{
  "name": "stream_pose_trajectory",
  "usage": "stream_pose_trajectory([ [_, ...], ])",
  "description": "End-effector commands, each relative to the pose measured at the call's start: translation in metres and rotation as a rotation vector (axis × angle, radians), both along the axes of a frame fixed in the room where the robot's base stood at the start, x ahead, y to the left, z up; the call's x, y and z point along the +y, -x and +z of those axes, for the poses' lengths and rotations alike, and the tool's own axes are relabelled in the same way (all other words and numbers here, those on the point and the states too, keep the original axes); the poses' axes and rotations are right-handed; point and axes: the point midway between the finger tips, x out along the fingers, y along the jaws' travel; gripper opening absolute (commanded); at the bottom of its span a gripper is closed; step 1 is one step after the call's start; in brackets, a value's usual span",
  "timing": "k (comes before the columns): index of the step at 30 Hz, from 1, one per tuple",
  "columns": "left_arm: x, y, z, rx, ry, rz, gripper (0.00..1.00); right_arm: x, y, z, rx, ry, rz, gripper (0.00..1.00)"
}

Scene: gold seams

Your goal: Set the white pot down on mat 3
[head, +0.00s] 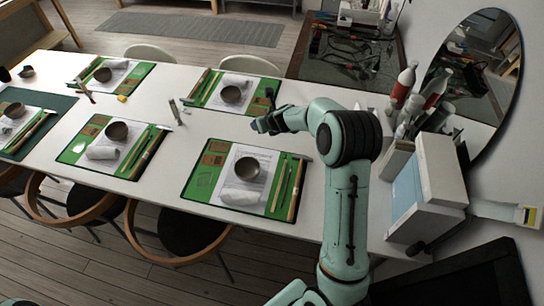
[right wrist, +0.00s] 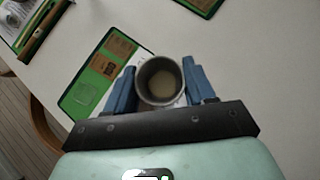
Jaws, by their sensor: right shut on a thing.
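My right gripper (head: 262,124) is over the table, beyond the front right mat in the head view. In the right wrist view its two blue fingers (right wrist: 160,72) are shut on the white pot (right wrist: 160,84), a round open vessel looking pale grey with a beige inside. The front right mat (head: 201,182) shows below and left of the pot in the wrist view (right wrist: 76,98). My left gripper is not in view.
The front right mat carries a bowl (head: 247,168), a rolled white napkin (head: 240,197) and chopsticks. Other mats (head: 70,152) are similarly laid. Bottles (head: 403,85) and a white box (head: 440,170) stand at the right.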

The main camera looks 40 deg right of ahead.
Motion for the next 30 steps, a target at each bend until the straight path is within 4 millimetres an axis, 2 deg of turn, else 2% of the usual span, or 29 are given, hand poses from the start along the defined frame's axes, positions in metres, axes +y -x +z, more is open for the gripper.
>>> stream_pose_trajectory([
  [3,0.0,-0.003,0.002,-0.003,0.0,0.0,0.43,-0.023,0.003,0.009,-0.002,0.002,-0.004,0.21],
  [6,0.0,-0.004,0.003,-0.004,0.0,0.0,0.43,-0.034,0.005,0.01,0.0,0.001,-0.001,0.21],
  [14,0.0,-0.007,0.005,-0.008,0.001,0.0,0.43,-0.038,0.008,-0.019,0.004,-0.004,-0.006,0.21],
  [15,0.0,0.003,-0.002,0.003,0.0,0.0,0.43,-0.038,0.01,-0.034,0.008,-0.004,-0.004,0.21],
  [21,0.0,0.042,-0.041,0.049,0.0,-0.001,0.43,-0.036,0.012,-0.095,0.011,-0.001,-0.001,0.21],
  [24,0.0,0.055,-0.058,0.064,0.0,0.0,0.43,-0.037,0.011,-0.12,0.009,-0.002,-0.003,0.21],
  [27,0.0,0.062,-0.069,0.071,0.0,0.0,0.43,-0.036,0.01,-0.137,0.006,-0.001,-0.001,0.21],
  [30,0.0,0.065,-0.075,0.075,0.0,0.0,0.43,-0.036,0.008,-0.145,0.003,0.0,-0.002,0.21],
])
